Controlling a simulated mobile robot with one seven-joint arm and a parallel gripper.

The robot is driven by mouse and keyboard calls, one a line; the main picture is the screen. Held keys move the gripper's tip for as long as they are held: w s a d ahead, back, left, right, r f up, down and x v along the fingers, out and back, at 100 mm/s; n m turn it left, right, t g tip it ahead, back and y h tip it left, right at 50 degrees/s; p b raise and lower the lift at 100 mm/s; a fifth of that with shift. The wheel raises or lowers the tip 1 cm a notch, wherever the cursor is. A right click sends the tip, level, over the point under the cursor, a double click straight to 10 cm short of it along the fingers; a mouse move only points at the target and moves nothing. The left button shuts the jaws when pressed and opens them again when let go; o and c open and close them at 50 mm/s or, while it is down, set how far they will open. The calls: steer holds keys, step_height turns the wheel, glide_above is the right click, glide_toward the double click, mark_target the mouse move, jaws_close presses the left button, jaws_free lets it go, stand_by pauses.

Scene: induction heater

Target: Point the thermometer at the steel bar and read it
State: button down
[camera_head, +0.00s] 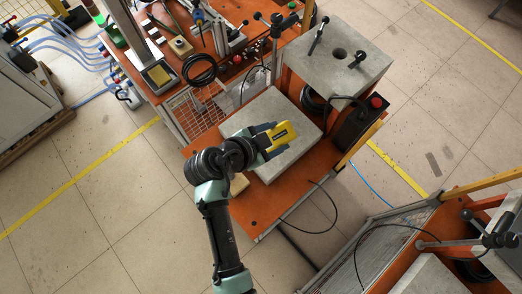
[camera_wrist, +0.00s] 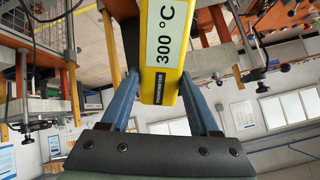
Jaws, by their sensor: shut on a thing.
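My gripper (camera_head: 268,141) is shut on the yellow thermometer (camera_head: 283,132), above a grey slab in the head view. In the wrist view the thermometer (camera_wrist: 161,88) sits upright between the two blue fingers of my gripper (camera_wrist: 160,85). Its pale label panel shows "300 °C", turned sideways, and a small dark "THERMOMETER" plate is below it. The thermometer's far end is cut off at the top of the wrist view. I cannot pick out the steel bar with certainty in either view.
The grey slab (camera_head: 258,110) lies on an orange bench (camera_head: 262,212). Behind it stands a grey block with a round hole (camera_head: 365,72). A dark box with a red button (camera_head: 358,122) is right. Cables hang about. Open floor (camera_head: 110,215) lies left.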

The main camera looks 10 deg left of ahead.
steer(key=shift+f, duration=0.15)
stand_by(0.7)
steer(key=s+d+f+n+t+y+b, duration=0.1)
steer(key=s+f+n+y+b, duration=0.1)
steer(key=f+b, duration=0.6)
steer(key=s+d+f+n+t+y+b, duration=0.1)
steer(key=s+f+n+y+b, duration=0.2)
steer(key=f+n+b, duration=0.2)
step_height(320, 180, down, 3)
steer(key=b, duration=0.3)
steer(key=shift+s+d+y, duration=0.2)
steer(key=shift+s+y, duration=0.05)
steer(key=shift+y, duration=0.15)
steer(key=shift+r, duration=0.15)
steer(key=w+a+r+n+t+b, duration=0.15)
steer(key=w+a+r+n, duration=0.25)
steer(key=w+r+n, duration=0.4)
steer(key=w+r+n+t+h+b, duration=0.1)
steer(key=r+n, duration=0.4)
steer(key=r, duration=0.9)
steer(key=w+r+n+t+h, duration=0.2)
steer(key=r+n+t+h, duration=0.2)
steer(key=r, duration=1)
steer(key=shift+a+r+n+h+b, duration=0.25)
steer(key=shift+a+n+h+b, duration=0.2)
steer(key=shift+h, duration=0.55)
